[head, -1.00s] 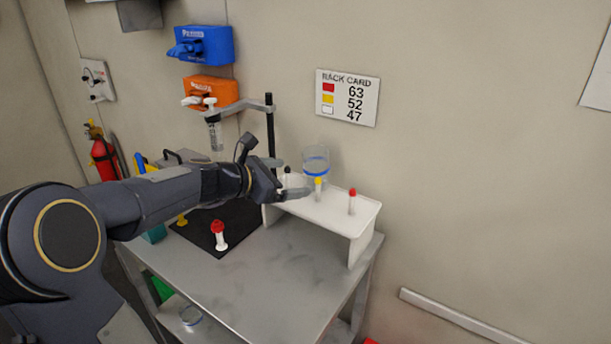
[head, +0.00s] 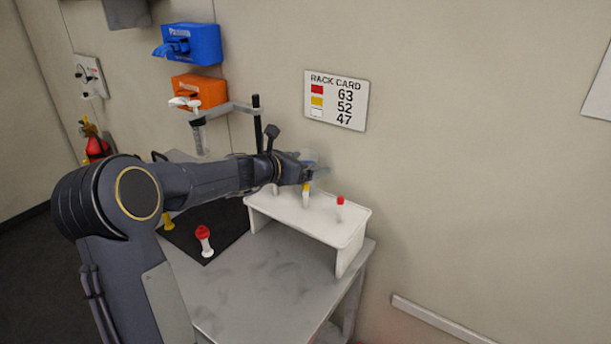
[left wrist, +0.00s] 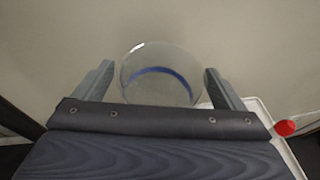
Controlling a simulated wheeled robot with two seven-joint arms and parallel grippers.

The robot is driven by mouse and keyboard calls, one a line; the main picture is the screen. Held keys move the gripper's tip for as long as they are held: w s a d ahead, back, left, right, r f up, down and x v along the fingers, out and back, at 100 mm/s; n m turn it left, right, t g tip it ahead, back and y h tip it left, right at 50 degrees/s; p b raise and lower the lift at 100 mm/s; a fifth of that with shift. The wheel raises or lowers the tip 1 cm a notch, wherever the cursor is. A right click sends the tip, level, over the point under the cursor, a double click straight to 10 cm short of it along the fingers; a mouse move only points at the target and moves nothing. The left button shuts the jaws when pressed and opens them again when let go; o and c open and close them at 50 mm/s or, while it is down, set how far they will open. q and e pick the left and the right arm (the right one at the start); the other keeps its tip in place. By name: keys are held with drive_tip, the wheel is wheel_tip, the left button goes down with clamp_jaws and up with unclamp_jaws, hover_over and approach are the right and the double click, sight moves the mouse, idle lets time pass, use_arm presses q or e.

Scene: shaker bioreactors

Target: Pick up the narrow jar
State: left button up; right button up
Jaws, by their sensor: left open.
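The narrow jar (head: 309,157) is clear with a blue band. In the head view it stands at the back of the white raised shelf, mostly hidden behind my left gripper (head: 312,172). In the left wrist view the jar (left wrist: 158,74) lies between the two fingers of my left gripper (left wrist: 160,84), with a gap on each side. The fingers are open and do not appear to touch it. My right gripper is not in view.
The white shelf (head: 322,226) carries a red-capped vial (head: 340,208) and a yellow-capped vial (head: 306,195) near the jar. A clamp stand (head: 257,122) rises to the left. A red-topped piece (head: 203,240) stands on the black mat (head: 222,231). The table's front is clear.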

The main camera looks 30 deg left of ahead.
use_arm(q)
drive_tip(key=c, duration=1.2)
drive_tip(key=shift+r+p, duration=4.5)
drive_tip(key=shift+r, duration=9.5)
